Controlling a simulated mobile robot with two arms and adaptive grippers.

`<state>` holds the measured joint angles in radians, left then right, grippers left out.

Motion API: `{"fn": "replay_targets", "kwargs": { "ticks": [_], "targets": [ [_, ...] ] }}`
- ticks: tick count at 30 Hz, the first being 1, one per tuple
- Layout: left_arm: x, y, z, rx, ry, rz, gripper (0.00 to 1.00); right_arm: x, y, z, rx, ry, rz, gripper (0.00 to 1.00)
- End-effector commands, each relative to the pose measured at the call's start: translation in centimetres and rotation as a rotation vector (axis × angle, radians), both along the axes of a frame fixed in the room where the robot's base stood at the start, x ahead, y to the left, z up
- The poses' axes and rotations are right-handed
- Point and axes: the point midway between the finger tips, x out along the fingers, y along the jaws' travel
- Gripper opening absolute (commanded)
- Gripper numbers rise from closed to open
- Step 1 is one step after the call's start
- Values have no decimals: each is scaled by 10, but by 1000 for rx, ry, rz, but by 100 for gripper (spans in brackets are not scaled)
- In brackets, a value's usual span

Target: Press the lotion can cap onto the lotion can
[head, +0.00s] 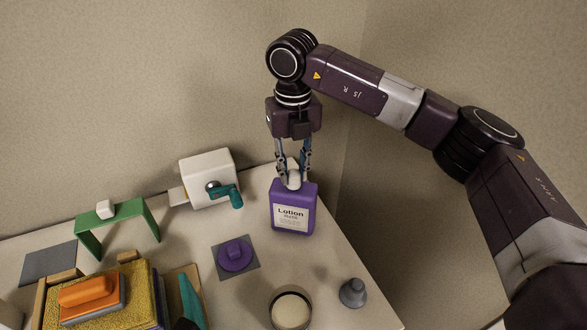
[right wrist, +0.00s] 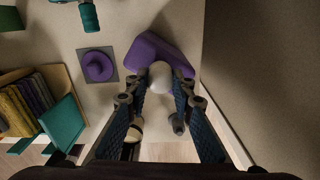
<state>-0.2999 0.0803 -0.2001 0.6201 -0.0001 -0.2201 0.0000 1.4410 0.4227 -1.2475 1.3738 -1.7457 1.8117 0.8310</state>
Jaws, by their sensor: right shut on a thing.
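The purple lotion can (head: 293,208), with a white "Lotion" label, stands upright near the table's back right edge. It also shows in the right wrist view (right wrist: 150,50). A white rounded piece (head: 294,180), which looks like the lotion can cap, sits at the top of the can. My right gripper (head: 294,174) points down from above, with its fingers shut around this white piece, also seen in the right wrist view (right wrist: 159,76). Whether the piece is fully seated on the can cannot be told, as the fingers partly hide the joint. My left gripper is not in view.
A white box (head: 205,168) with a teal crank stands left of the can. A purple knobbed disc (head: 235,256) lies on a grey square. A round jar (head: 274,311) and a grey knob (head: 353,292) stand nearer the front. A green bridge (head: 97,214) stands left.

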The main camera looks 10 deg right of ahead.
Motion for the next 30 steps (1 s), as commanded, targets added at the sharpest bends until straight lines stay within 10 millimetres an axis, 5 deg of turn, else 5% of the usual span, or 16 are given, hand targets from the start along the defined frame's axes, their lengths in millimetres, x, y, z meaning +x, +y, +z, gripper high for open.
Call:
{"fn": "replay_targets", "kwargs": {
  "ticks": [23,24,30],
  "targets": [
    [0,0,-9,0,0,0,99,0,0,-13,-1,2,0,0],
    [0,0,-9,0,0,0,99,-1,0,-13,-1,3,0,26],
    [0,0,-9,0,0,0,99,-1,0,-13,-1,3,0,43]
  ]
}}
